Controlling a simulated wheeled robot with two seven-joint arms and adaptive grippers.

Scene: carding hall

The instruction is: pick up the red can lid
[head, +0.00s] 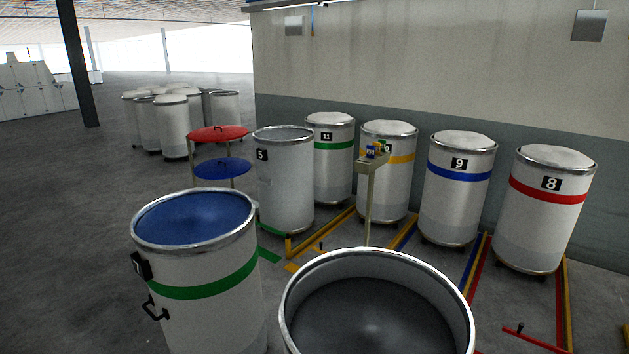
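The red can lid (218,133) is a flat round disc with a small dark knob on top. It lies level on the upper tier of a thin-legged stand, left of the can marked 5. A blue lid (222,169) lies on the tier below it. Neither of my grippers shows in the head view, and nothing touches the red lid.
Can 5 (284,180) stands beside the lid stand. Numbered cans line the wall. Open floor (70,230) lies to the left.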

